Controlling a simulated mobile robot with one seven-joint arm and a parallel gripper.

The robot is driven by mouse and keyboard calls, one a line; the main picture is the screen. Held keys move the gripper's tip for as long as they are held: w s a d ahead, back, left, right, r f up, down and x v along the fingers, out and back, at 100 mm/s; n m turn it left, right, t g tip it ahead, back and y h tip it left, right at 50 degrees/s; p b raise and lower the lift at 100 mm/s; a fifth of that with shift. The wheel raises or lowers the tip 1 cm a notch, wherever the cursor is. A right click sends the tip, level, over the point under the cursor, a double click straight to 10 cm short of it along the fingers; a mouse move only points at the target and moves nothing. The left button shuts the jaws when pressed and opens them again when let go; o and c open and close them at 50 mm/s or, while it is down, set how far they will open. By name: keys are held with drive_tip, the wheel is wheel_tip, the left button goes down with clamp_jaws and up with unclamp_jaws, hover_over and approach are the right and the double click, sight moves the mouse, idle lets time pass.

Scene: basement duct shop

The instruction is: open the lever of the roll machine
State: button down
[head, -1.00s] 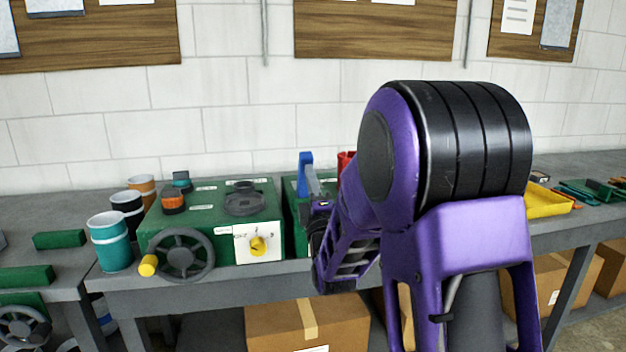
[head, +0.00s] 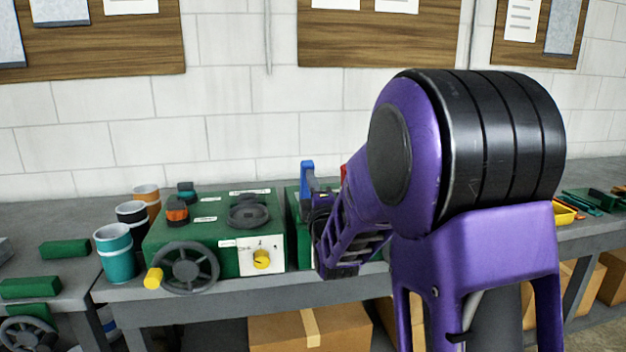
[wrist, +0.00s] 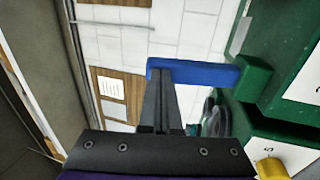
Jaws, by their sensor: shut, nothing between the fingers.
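A blue lever (head: 307,173) stands upright on a green machine (head: 292,228), which is mostly hidden behind my arm in the head view. In the wrist view the lever (wrist: 205,73) is a blue bar running out from a green block (wrist: 256,80). My gripper (wrist: 163,72) is shut and empty. Its fingertips overlap the lever near its free end in the wrist view; I cannot tell whether they touch it. In the head view my gripper (head: 322,187) shows only in part, just right of the lever.
To the left is a green machine (head: 215,225) with a grey handwheel (head: 190,268), a yellow knob (head: 261,259) and a round grey top dial (head: 249,212). Cans (head: 118,252) stand beside it. A yellow tray (head: 563,213) lies on the bench at right. Boxes (head: 310,332) sit below.

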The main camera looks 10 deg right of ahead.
sight(309, 166)
drive_tip(key=w+r+g+p, duration=0.2)
drive_tip(key=w+p, duration=0.1)
drive_tip(key=p, duration=0.1)
drive_tip(key=shift+r+g, duration=0.3)
drive_tip(key=shift+g, duration=0.1)
drive_tip(key=w+g, duration=0.1)
drive_tip(key=w, duration=0.1)
drive_tip(key=w+g+p, duration=0.1)
drive_tip(key=shift+w+f+g, duration=0.2)
drive_tip(key=shift+w+g, duration=0.1)
drive_tip(key=shift+w, duration=0.05)
drive_tip(key=shift+r+b+x, duration=0.25)
drive_tip(key=shift+b+x, duration=0.5)
drive_tip(key=shift+x, duration=0.4)
drive_tip(key=shift+w+r, duration=0.15)
drive_tip(key=shift+r, duration=0.1)
